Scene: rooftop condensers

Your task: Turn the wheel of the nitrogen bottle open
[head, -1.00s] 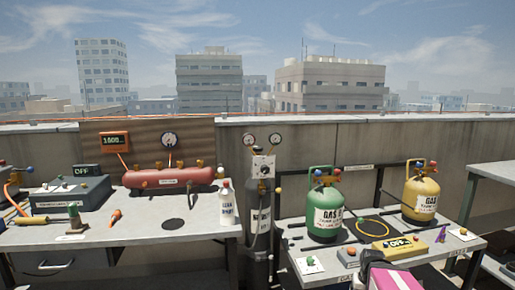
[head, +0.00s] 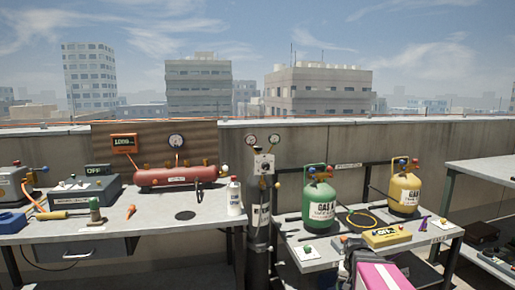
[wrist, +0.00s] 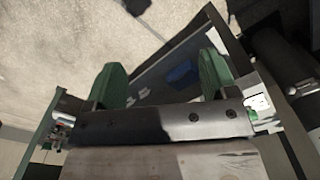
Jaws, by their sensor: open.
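The nitrogen bottle (head: 258,232) is a tall dark cylinder with a white label, standing upright in the gap between two benches in the head view. Two round gauges (head: 262,139) and a pale plate with a dark knob (head: 264,165) sit at its top. I cannot make out which part is the wheel, or how far it is turned. My gripper (wrist: 162,80) shows in the wrist view with two green fingers spread wide and nothing between them. The wrist view does not clearly show the bottle, and I cannot place the gripper against it.
The left bench holds a red tank (head: 176,177), a white bottle (head: 234,196) and grey boxes. The right bench holds a green gas bottle (head: 318,200), a yellow gas bottle (head: 404,193) and a yellow meter (head: 386,237). A concrete parapet (head: 440,139) runs behind. Another bench stands far right.

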